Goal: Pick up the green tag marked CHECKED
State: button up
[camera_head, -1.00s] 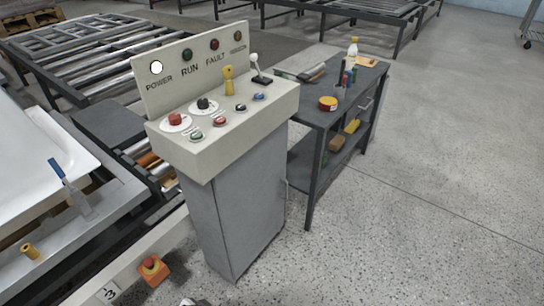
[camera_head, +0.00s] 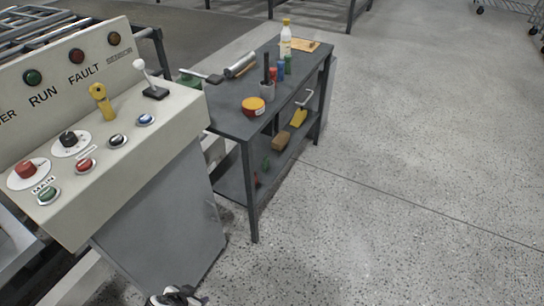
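No tag with readable CHECKED lettering shows. A small green item (camera_head: 188,79) lies at the left end of the dark workbench (camera_head: 228,116), partly behind the control console; I cannot tell whether it is the tag. Another small green thing (camera_head: 266,163) is on the bench's lower shelf, too small to identify. Part of what looks like my gripper (camera_head: 178,297) shows at the bottom edge, black and white and cut off by the frame. It is low in front of the console, well away from the bench. Its fingers cannot be made out.
The control console (camera_head: 160,215) with buttons and a lever stands close on the left. The speckled floor (camera_head: 420,170) at right is clear.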

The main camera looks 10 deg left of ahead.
aim_at(265, 164)
jog(key=i+l, duration=0.35)
jog(key=i, duration=0.15)
jog(key=i+l, duration=0.3)
jog(key=i, duration=0.15)
jog(key=i+l, duration=0.15)
jog(key=i, duration=0.35)
jog(key=i+l+z, duration=0.1)
jog(key=i, duration=0.4)
jog(key=i+j, duration=0.1)
jog(key=j, duration=0.4)
jog(key=i, duration=0.05)
